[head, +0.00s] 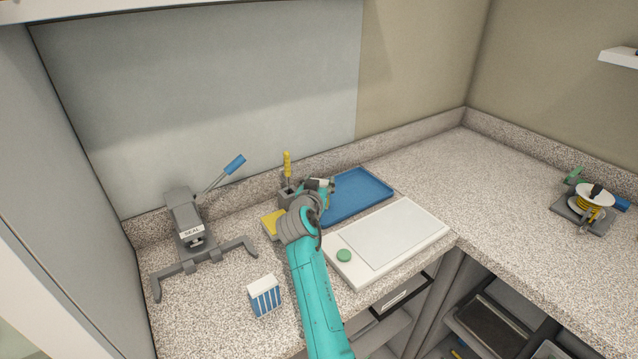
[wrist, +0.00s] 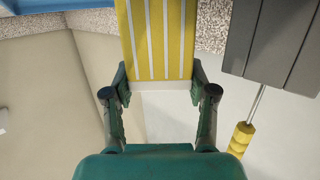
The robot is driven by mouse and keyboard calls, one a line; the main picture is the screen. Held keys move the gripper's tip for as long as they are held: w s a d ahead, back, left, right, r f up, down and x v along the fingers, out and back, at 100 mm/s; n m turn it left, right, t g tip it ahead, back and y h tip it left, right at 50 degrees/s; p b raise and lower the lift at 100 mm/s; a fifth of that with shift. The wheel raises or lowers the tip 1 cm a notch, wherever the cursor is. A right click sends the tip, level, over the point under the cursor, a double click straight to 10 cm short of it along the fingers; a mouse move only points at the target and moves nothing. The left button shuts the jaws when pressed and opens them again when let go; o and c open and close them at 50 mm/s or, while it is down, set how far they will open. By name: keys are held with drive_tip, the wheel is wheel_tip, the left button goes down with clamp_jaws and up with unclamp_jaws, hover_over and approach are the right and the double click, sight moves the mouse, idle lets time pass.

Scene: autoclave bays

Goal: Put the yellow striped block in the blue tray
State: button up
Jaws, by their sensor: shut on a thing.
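The yellow block with white stripes (wrist: 158,40) fills the upper middle of the wrist view, its pale end toward my palm. My gripper (wrist: 159,92) is shut on it, one finger at each side. In the head view my gripper (head: 321,188) is at the back of the counter, at the left edge of the blue tray (head: 368,192); my arm and wrist hide most of the block there. A blue edge, apparently the tray, shows at the top left of the wrist view (wrist: 38,26). The visible part of the tray is empty.
A grey holder (head: 287,196) with a yellow-handled tool (head: 287,164) stands close left of my gripper. A flat yellow thing (head: 272,223) lies beside my wrist. A white board (head: 395,240), a blue-striped block (head: 265,296) and a grey sealer (head: 186,216) stand around. The right counter has free room.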

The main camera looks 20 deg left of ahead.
drive_tip(key=o, duration=1.2)
drive_tip(key=shift+f, duration=0.1)
drive_tip(key=v, duration=1.2)
